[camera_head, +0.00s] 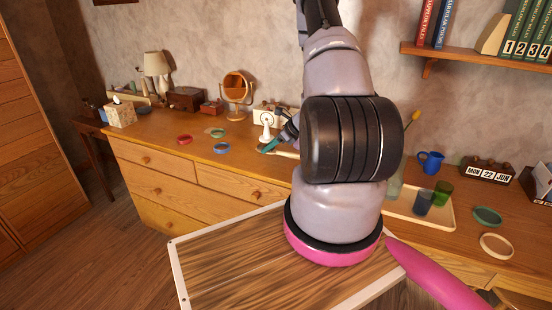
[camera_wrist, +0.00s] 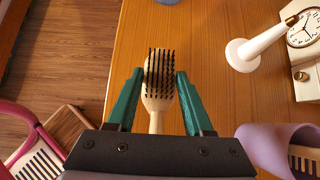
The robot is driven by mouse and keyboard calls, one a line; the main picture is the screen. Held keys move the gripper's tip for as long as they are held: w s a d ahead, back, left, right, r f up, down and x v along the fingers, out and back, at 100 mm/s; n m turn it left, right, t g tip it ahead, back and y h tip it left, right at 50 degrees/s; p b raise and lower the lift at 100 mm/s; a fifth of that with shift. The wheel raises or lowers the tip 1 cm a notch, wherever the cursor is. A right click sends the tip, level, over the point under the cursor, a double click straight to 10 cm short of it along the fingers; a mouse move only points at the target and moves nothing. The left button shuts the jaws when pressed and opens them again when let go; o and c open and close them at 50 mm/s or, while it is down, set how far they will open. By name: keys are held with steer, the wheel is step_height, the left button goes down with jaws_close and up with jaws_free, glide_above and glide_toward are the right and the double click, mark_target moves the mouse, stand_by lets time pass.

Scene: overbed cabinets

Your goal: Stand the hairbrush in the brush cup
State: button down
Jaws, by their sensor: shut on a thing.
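The hairbrush (camera_wrist: 157,95) has a pale wooden body and dark bristles that face the wrist camera. My gripper (camera_wrist: 159,73) is shut on it, with a green finger on each side of its head. The handle runs back toward the wrist, where my gripper body hides its end. In the head view my gripper (camera_head: 268,146) is low over the dresser top, left of my arm; the pale brush beside it is small and partly hidden.
A white cone-shaped stand (camera_wrist: 243,55) and a white clock (camera_wrist: 303,35) are right of the brush. Coloured rings (camera_head: 221,147) lie to the left on the dresser (camera_head: 235,165). A tray (camera_head: 445,221) with dark cups, a blue mug (camera_head: 431,161) and a calendar (camera_head: 487,171) are at right.

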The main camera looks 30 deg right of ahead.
mark_target(271, 163)
steer(key=shift+f, duration=2.15)
steer(key=shift+f, duration=0.15)
steer(key=shift+c, duration=1.4)
jaws_free()
